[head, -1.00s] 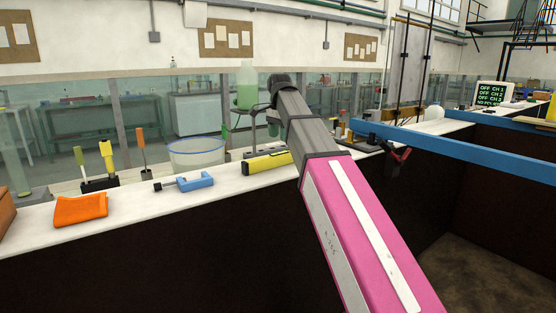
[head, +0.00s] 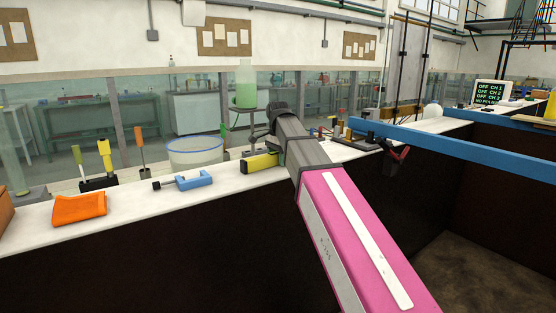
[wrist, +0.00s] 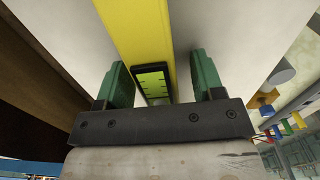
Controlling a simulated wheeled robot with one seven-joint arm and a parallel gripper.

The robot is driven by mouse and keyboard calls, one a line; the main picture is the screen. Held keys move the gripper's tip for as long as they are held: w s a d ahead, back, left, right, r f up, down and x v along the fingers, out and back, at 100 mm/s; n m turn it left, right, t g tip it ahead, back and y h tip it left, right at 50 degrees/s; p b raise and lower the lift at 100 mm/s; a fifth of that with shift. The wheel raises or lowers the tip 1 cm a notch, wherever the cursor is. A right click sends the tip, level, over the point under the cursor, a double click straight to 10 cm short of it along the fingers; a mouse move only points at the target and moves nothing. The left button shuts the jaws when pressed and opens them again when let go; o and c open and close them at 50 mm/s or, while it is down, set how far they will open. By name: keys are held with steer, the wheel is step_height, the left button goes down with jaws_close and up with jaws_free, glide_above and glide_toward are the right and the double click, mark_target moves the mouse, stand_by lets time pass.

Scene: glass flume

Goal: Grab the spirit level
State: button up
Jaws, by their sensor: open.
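The yellow spirit level (head: 259,163) lies on the white bench top in the head view, partly hidden behind my arm. In the wrist view the spirit level (wrist: 135,35) runs between the two green fingers of my gripper (wrist: 160,82), with its black-framed green vial window near the palm. The fingers stand apart on either side of it, with a gap showing at each side. In the head view my arm hides the fingertips.
A blue clamp (head: 190,181) and an orange cloth (head: 80,209) lie to the left on the ledge. A clear tub (head: 195,152) and a bottle of green liquid (head: 245,85) on a stand are behind. A blue beam (head: 440,143) crosses at right.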

jaws_close()
steer(key=shift+r, duration=0.15)
